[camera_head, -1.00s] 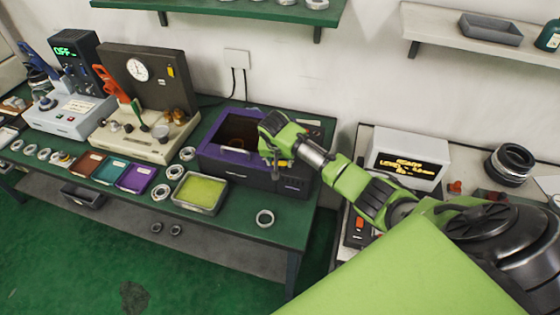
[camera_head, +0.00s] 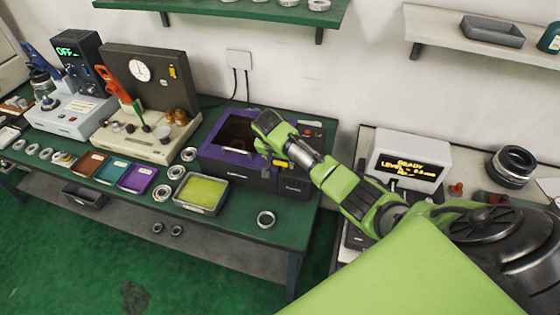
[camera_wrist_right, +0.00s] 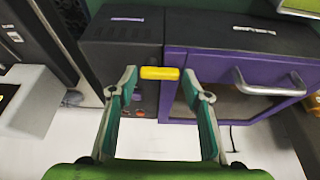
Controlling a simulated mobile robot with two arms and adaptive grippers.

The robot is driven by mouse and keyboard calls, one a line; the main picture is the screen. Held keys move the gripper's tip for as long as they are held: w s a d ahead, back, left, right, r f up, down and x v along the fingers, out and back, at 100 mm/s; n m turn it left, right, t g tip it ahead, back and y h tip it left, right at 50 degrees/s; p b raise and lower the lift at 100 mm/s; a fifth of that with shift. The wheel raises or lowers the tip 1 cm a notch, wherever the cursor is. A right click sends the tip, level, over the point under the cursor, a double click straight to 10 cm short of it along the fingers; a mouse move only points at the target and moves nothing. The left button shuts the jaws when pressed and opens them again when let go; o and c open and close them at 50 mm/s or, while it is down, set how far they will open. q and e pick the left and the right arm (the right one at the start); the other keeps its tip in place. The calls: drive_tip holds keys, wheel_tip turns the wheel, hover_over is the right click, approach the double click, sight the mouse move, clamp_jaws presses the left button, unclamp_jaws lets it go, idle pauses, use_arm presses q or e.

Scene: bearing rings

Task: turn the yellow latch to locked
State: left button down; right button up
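The yellow latch (camera_head: 281,163) sits on the dark and purple box (camera_head: 236,172) on the green bench. In the right wrist view the yellow latch (camera_wrist_right: 160,73) lies horizontally beside the edge of the purple-framed door (camera_wrist_right: 238,62), which has a silver handle (camera_wrist_right: 268,84). My right gripper (camera_wrist_right: 160,88) is open, with one green finger on each side of the latch and small gaps visible. In the head view my right gripper (camera_head: 270,147) is over the box's right part and hides some of its front. My left gripper is not in view.
A gauge machine (camera_head: 148,100) stands to the left.

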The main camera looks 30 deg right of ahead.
drive_tip(key=shift+o, duration=0.3)
drive_tip(key=shift+a+r, duration=0.1)
drive_tip(key=v, duration=1.1)
drive_tip(key=shift+r, duration=0.4)
drive_tip(key=shift+s+f, duration=0.1)
drive_tip(key=shift+s, duration=0.05)
